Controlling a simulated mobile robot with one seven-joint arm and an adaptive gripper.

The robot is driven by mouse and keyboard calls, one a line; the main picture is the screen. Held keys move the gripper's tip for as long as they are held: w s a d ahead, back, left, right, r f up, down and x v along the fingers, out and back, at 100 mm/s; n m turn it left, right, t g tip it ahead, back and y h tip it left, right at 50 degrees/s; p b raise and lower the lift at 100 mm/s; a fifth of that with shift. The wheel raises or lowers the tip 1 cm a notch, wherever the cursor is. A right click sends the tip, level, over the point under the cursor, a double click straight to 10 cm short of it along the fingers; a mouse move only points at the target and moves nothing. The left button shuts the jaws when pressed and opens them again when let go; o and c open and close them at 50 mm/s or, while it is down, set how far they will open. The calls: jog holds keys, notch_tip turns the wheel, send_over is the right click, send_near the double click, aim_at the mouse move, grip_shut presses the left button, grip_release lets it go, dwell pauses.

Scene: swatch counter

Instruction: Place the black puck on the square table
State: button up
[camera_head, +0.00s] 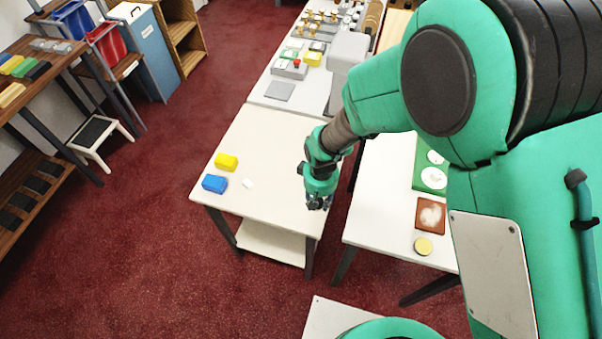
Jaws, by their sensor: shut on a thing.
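My arm reaches down from the upper right, and my gripper (318,203) is over the right front part of the square table (262,150). The gripper is shut on a small dark thing, taken to be the black puck, which blends with the dark fingers. Its outline is hard to make out, and I cannot tell whether it touches the tabletop. The square table has a pale top and a lower shelf. A yellow block (227,162), a blue block (214,184) and a small white piece (248,183) lie on its left part.
A white table (385,205) to the right bears a green board (428,170), a brown square tile (430,216) and a yellow disc (423,246). A cluttered counter (262,92) adjoins behind. A stool (98,133) stands at left. The square table's middle is clear.

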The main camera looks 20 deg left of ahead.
jog(key=w+a, duration=0.2)
jog(key=w, duration=0.1)
jog(key=w+a+b, duration=0.1)
jog(key=w+a, duration=0.2)
jog(key=w, duration=0.1)
jog(key=w+a+f, duration=0.1)
jog(key=w+a, duration=0.1)
jog(key=w, duration=0.2)
jog(key=shift+a+f, duration=0.1)
jog(key=shift+a, duration=0.05)
jog(key=shift+s+f+b, duration=0.1)
jog(key=shift+f+b, duration=0.45)
jog(key=shift+f, duration=1.2)
jog(key=shift+f, duration=0.15)
jog(key=o, duration=1.1)
jog(key=shift+c, duration=0.2)
notch_tip(320, 180, up, 12)
jog(key=p, duration=0.2)
